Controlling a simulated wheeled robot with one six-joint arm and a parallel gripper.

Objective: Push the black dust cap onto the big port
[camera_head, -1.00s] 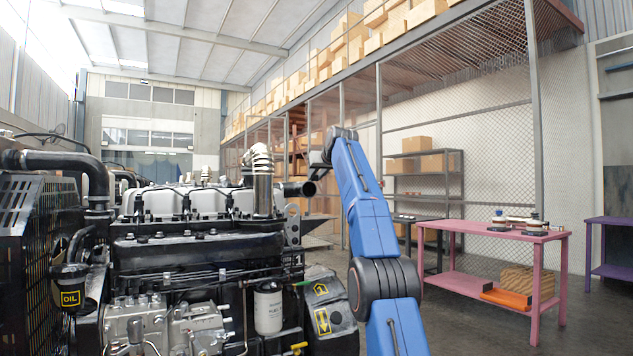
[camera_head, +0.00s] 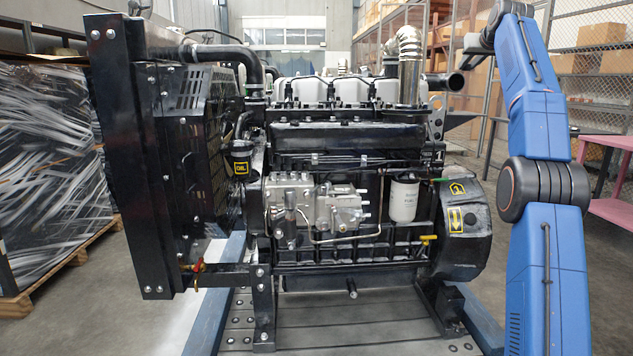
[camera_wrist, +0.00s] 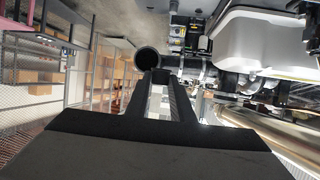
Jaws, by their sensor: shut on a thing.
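The engine (camera_head: 340,170) fills the middle of the head view. A black pipe with a round open end (camera_head: 455,82), which looks like the big port, juts out at its upper right.
A shiny metal exhaust stack (camera_head: 409,65) stands left of the pipe, and white covers (camera_head: 325,90) lie along the engine top. A black radiator frame (camera_head: 150,150) is at left. A pink table (camera_head: 605,180) stands behind my arm.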

